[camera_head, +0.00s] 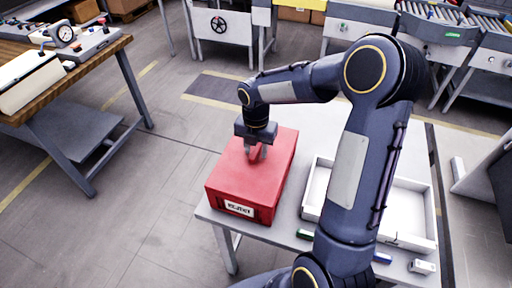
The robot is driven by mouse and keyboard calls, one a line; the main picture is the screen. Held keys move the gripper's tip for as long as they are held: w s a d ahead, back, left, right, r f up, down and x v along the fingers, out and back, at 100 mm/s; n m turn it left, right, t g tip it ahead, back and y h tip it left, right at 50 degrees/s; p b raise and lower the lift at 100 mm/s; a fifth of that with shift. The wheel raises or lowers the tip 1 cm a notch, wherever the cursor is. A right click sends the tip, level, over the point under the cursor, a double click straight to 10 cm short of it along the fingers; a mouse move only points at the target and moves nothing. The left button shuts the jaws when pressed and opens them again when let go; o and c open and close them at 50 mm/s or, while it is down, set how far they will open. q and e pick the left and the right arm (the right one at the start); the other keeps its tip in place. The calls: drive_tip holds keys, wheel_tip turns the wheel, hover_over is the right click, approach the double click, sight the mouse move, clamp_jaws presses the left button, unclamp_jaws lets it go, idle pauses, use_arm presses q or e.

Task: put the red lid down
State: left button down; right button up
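The red lid (258,150) is the top of a red box (243,198) with a white label on its front. The box stands at the left part of the white table. The lid looks level and flush with the box, with no gap that I can make out. My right gripper (256,152) points down at the middle of the lid, its fingertips at the lid's top. Something red shows between the fingers; I cannot tell whether it is a handle gripped by them or the lid's surface behind. My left gripper is not in view.
A white open tray (425,205) stands to the right on the table (320,128), partly hidden by my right arm. Small items, one green (305,234) and one whitish (421,266), lie near the front edge. A wooden-topped bench (100,60) stands at left, with open floor between.

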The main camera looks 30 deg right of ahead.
sight(256, 150)
drive_tip(key=shift+r, duration=0.25)
wheel_tip(256, 150, up, 10)
drive_tip(key=r, duration=0.1)
drive_tip(key=s+a+r+m+t, duration=0.1)
drive_tip(key=s+r+m, duration=0.2)
drive_tip(key=s+m, duration=0.4)
drive_tip(key=s+a+f+m+t+y, duration=0.2)
drive_tip(key=s+a+m, duration=0.1)
drive_tip(key=s+m, duration=0.4)
drive_tip(key=s+a+f+m+t+y, duration=0.1)
drive_tip(key=s+a+m+t, duration=0.1)
drive_tip(key=s+m, duration=0.6)
drive_tip(key=a+m, duration=0.1)
drive_tip(key=m, duration=0.4)
drive_tip(key=shift+a+f+m+t+y, duration=0.15)
drive_tip(key=shift+f+m+t+y, duration=0.15)
drive_tip(key=shift+f+m+y, duration=0.1)
